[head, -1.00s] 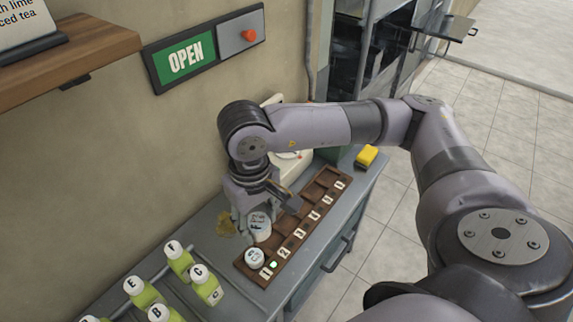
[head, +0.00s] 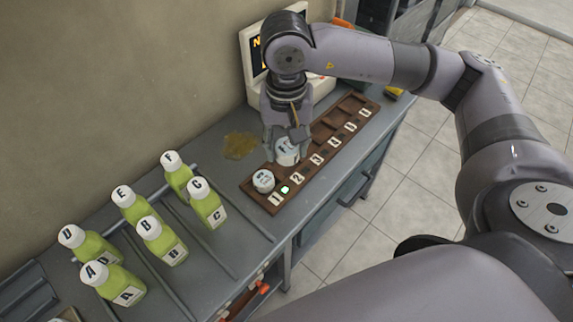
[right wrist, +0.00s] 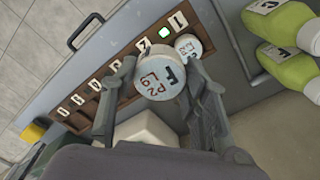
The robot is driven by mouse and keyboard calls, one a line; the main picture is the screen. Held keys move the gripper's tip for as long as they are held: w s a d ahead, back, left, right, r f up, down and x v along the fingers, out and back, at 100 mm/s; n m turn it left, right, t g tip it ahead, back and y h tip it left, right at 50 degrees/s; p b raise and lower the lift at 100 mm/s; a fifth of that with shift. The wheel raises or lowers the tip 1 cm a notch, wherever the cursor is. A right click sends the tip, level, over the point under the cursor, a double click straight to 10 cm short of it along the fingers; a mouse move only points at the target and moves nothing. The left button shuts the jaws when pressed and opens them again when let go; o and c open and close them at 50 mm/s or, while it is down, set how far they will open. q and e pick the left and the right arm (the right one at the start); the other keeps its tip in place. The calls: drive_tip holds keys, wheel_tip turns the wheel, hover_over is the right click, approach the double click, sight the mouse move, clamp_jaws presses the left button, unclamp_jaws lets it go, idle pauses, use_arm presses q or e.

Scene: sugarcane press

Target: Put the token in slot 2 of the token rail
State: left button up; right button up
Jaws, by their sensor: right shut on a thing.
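My right gripper (head: 287,135) is shut on a white round token (head: 287,153) with dark print on its top. In the right wrist view the held token (right wrist: 161,77) sits between the two fingers and shows red and black marks. It is at slot 2 of the brown wooden token rail (head: 247,184), close above or just in it; I cannot tell which. The fingers and token hide that slot. Another white token (head: 263,181) stands in slot 1, beside a lit green lamp (head: 285,189). My left gripper is not in view.
Several green bottles with lettered white caps (head: 150,228) stand on the counter to the left. A white machine with a dark screen (head: 255,55) stands behind the arm. The higher-numbered slots look empty. A brown stain (head: 239,145) lies behind the rail.

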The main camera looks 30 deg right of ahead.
drive_tip(key=w+d+r+m+b, duration=0.1)
drive_tip(key=w+d+r+m, duration=0.35)
drive_tip(key=m, duration=1.25)
drive_tip(key=f, duration=0.4)
drive_tip(key=w+f, duration=0.1)
drive_tip(key=f, duration=0.4)
drive_tip(key=w+a+f, duration=0.1)
drive_tip(key=f, duration=0.4)
drive_tip(key=shift+w+f, duration=0.1)
drive_tip(key=shift+w, duration=0.1)
wheel_tip(320, 180, down, 4)
drive_tip(key=shift+a+r+p, duration=0.1)
drive_tip(key=shift+p, duration=0.2)
drive_tip(key=shift+f, duration=0.3)
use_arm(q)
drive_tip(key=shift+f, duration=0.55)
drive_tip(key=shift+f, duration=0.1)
use_arm(e)
drive_tip(key=shift+f, duration=0.1)
